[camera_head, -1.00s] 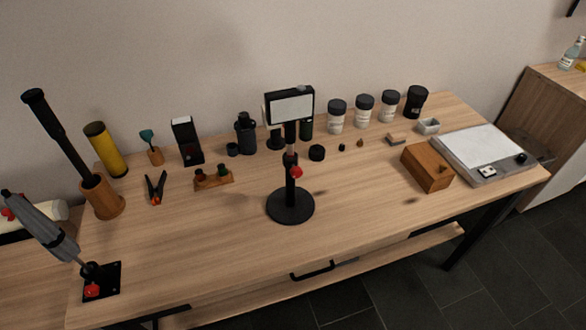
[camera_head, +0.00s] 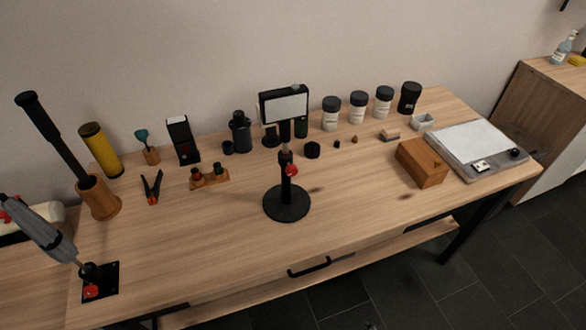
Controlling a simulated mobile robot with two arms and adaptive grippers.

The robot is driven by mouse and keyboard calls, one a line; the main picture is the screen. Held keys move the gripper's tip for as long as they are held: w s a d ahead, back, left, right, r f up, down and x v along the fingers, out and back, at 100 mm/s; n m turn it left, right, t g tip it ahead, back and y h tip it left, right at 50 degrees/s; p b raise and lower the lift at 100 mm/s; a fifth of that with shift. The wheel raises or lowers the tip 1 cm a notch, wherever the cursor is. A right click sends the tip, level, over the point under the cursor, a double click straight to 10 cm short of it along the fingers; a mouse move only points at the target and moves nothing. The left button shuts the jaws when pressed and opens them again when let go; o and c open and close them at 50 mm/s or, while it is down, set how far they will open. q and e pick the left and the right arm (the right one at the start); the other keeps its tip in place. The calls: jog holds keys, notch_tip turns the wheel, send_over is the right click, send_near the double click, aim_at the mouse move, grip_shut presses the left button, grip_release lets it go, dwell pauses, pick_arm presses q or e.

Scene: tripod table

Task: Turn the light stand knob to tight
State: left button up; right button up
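The light stand is upright on the table, with a round black base (camera_head: 286,204), a black post and a red knob (camera_head: 291,170) on the right side of the post at mid-height. A rectangular light panel (camera_head: 284,108) with a white face and black frame tops it. A thin pale section of post shows just above the knob. The frames do not show whether the knob is tight or loose. Neither of my grippers is in view, and nothing touches the stand.
A grey tilted device on a black plate (camera_head: 100,282) with its own red knob stands at the left front. A wooden box (camera_head: 422,162) and a flat white-topped device (camera_head: 476,146) are at right. Several lidded jars (camera_head: 330,115) line the back.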

aim_at(293, 172)
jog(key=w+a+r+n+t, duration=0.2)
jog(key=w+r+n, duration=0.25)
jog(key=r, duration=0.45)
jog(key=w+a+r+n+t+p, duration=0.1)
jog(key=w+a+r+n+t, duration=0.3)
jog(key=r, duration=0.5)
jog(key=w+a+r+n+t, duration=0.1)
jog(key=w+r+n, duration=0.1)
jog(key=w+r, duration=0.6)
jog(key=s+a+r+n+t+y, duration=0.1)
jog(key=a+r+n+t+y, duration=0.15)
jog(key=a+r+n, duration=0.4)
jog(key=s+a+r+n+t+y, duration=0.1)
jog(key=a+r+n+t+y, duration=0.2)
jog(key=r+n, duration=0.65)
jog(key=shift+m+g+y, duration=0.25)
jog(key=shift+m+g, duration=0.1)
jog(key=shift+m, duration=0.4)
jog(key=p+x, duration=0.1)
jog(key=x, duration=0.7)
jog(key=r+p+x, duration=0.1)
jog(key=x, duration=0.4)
jog(key=shift+p, duration=0.3)
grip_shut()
